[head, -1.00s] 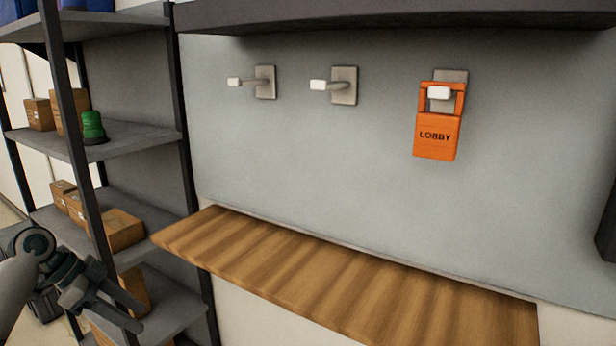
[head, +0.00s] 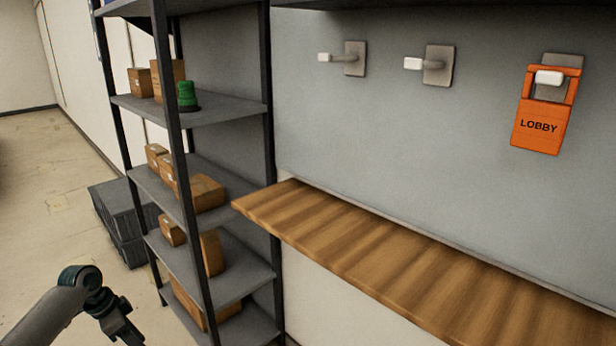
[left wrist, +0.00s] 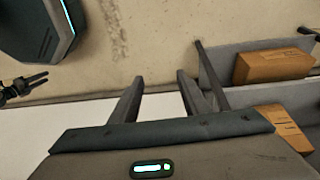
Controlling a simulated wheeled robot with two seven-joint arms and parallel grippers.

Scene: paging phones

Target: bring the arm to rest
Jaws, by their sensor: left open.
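My left arm comes in at the lower left of the head view, and my left gripper (head: 122,330) is partly cut off by the bottom edge. In the left wrist view the left gripper (left wrist: 158,84) is open, its two fingers apart with nothing between them. It hangs in front of the shelf rack, clear of it. In the left wrist view another gripper of mine, the right one (left wrist: 26,85), shows small at the left edge. Its two fingers look slightly apart.
A shelf rack (head: 216,118) holds several cardboard boxes and a green lamp (head: 187,96). A wooden ledge (head: 370,255) runs along the wall. An orange LOBBY tag (head: 540,127) hangs on the right hook; two hooks (head: 355,58) (head: 438,65) are bare. Grey crates (head: 122,222) stand on open floor.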

